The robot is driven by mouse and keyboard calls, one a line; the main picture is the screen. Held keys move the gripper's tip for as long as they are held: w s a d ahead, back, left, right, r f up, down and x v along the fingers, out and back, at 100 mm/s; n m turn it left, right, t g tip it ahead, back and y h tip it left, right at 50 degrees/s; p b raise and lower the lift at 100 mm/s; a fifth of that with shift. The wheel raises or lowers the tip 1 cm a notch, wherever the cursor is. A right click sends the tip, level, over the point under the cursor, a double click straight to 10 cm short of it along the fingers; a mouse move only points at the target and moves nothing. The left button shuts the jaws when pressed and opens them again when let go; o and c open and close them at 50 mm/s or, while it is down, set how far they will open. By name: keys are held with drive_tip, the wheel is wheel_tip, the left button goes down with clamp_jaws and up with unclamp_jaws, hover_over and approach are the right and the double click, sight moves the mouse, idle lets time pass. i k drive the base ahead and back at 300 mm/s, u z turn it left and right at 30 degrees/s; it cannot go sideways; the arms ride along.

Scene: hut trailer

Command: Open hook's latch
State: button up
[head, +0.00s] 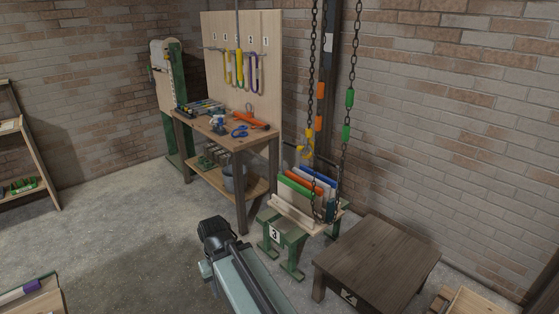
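The dark end of my arm (217,232) is at the bottom centre, over the floor in front of the workbench and apart from the chains. Its fingers cannot be told apart, so whether my gripper is open or shut does not show.
A workbench (215,129) with tools stands against a wooden board (270,60) with yellow, blue and purple loops. Stand 3 (293,241) holds coloured boards. A low dark table (385,255) marked 2 is at right.

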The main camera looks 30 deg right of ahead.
sight(299, 148)
drive_tip(key=z, duration=0.35)
drive_tip(key=i, duration=1.75)
drive_tip(key=u, duration=0.75)
